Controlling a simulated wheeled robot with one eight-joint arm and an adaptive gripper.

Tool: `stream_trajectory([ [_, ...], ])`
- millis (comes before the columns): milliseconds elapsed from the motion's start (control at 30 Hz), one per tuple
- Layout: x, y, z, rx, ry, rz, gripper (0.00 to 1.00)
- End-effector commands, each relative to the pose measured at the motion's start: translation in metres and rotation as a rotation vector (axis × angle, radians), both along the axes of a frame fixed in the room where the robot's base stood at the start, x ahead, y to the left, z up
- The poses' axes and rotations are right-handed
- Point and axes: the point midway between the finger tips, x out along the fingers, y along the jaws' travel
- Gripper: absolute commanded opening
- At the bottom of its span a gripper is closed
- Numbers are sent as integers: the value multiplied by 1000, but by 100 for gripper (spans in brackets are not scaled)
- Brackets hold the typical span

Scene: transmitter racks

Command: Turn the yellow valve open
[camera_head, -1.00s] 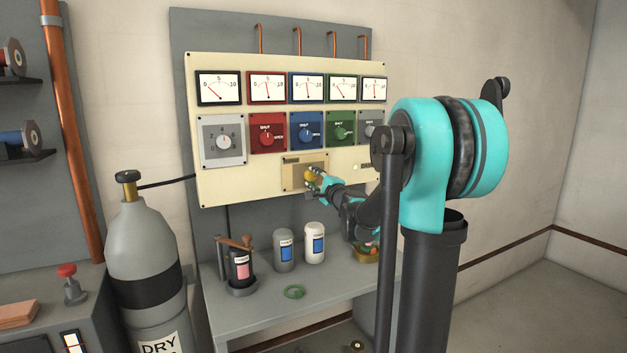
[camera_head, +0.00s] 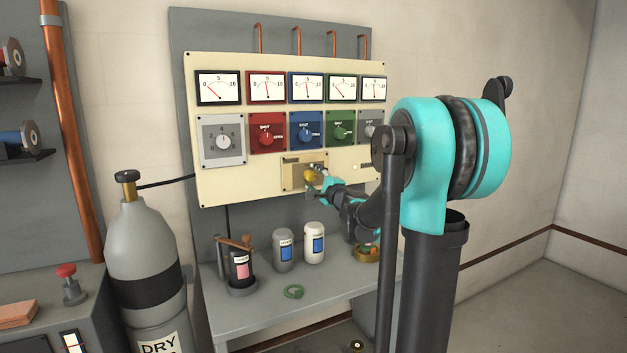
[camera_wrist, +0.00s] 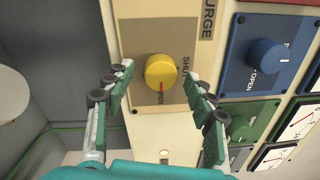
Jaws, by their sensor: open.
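The yellow valve (camera_head: 311,175) is a round knob on a tan plate (camera_head: 291,179) low on the cream panel. In the wrist view the yellow knob (camera_wrist: 160,71) has a red mark at its lower edge, in line with the OPEN lettering. The SHUT lettering is to the knob's right. My gripper (camera_wrist: 158,82) is open, with one finger on each side of the knob and a visible gap on both sides. In the head view my gripper (camera_head: 320,174) is just right of the knob and partly hides it.
The panel (camera_head: 230,185) also carries red (camera_head: 267,133), blue (camera_head: 306,131) and green (camera_head: 341,128) knobs and a row of gauges. Below it, a grey bench (camera_head: 240,308) holds canisters (camera_head: 314,243) and a green ring (camera_head: 293,292). A gas cylinder (camera_head: 145,250) stands at left.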

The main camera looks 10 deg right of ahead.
Motion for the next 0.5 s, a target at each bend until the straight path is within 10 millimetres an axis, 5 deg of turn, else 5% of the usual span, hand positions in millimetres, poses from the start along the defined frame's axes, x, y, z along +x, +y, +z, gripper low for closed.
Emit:
stream_trajectory([
  [500, -88, -29, -6, 0, 0, -2, 55],
])
